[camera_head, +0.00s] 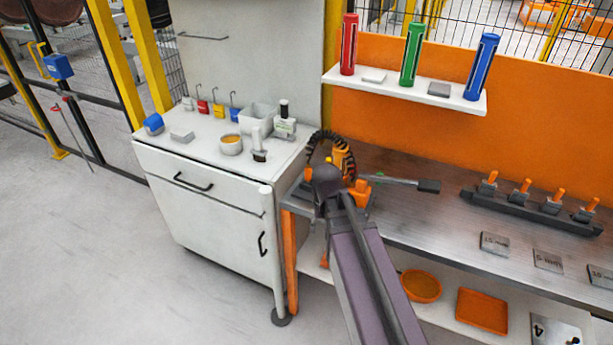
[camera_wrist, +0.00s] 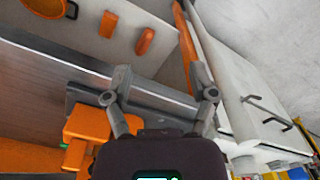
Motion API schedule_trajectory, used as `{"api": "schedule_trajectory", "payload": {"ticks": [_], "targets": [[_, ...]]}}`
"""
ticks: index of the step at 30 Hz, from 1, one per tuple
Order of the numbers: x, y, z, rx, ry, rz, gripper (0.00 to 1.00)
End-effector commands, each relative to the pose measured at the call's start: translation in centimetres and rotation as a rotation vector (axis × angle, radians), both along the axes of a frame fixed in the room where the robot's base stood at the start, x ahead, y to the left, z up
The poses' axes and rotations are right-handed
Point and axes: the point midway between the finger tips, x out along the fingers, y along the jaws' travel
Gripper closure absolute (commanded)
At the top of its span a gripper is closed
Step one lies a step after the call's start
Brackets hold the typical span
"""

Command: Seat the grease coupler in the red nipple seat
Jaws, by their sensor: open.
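My gripper (camera_wrist: 160,82) is open in the wrist view, with nothing between its fingers. An orange block (camera_wrist: 88,125) on the bench shows close beside the left finger. In the head view my arm's dark end covers the bench's left end and hides the fingertips. Beyond it stand a black ribbed hose loop (camera_head: 318,142), an orange upright part (camera_head: 342,156) and a grey bar with a black grip (camera_head: 428,186). I cannot make out the grease coupler. A small red piece (camera_head: 203,107) with a hook stands on the white cabinet; I cannot tell whether it is the nipple seat.
The white cabinet (camera_head: 205,205) also bears yellow and blue hooked pieces, a cup (camera_head: 231,144) and bottles. A shelf (camera_head: 400,92) above the bench holds red, green and blue cartridges. A black rack (camera_head: 530,211) lies to the right. An orange bowl (camera_head: 421,285) sits below.

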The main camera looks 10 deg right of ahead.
Motion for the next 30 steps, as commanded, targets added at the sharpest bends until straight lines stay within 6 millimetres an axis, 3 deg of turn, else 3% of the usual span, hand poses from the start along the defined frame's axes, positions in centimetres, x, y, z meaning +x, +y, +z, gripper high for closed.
{"api": "schedule_trajectory", "payload": {"ticks": [1,12,18,24,30], "targets": [[2.2,-0.3,1.6,0.000,0.000,-0.022,0.27],[15.6,-0.3,8.7,0.000,0.000,-0.203,0.27],[21.3,-0.3,11.5,0.000,0.000,-0.288,0.27],[24.0,-0.3,12.7,0.000,0.000,-0.334,0.27],[24.4,-0.3,12.7,0.001,0.000,-0.343,0.27]]}}
